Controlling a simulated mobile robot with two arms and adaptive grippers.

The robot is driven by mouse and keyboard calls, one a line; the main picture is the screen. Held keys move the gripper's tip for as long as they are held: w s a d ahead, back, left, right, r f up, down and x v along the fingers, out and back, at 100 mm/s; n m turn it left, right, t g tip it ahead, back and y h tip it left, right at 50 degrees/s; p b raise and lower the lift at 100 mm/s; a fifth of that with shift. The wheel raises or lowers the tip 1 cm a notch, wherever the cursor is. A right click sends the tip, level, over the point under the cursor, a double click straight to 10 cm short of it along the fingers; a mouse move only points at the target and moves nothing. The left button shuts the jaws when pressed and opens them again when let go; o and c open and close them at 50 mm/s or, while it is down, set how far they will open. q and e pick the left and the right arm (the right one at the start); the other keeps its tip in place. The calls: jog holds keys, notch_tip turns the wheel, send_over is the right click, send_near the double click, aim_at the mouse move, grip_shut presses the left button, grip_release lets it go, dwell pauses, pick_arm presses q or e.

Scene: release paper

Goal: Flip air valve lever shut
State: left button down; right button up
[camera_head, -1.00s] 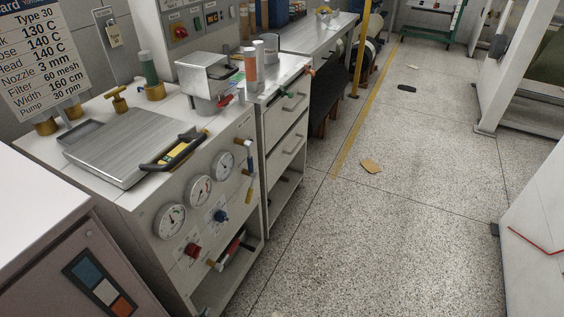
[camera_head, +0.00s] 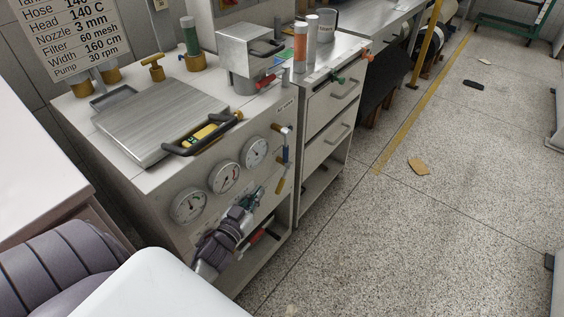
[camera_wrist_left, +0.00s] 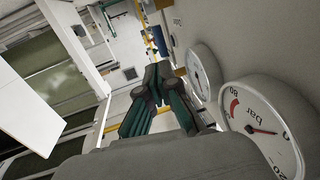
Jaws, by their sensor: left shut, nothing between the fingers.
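The white machine cabinet (camera_head: 170,190) has a column of small valve fittings at the right end of its front. My left gripper and forearm hide the lower panel knobs. My right gripper is not in view.
Several round gauges (camera_head: 190,206) sit beside my left gripper; one also shows close in the left wrist view (camera_wrist_left: 262,128). A red-handled part (camera_head: 256,236) is low behind the gripper. A drawer cabinet (camera_head: 325,135) stands to the right. The speckled floor (camera_head: 400,240) is mostly clear.

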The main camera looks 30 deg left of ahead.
aim_at(284, 158)
pick_arm(q)
jog(key=w, duration=0.4)
jog(key=w+a, duration=0.1)
jog(key=w, duration=0.9)
jog(key=shift+a, duration=0.3)
jog(key=shift+s, duration=0.1)
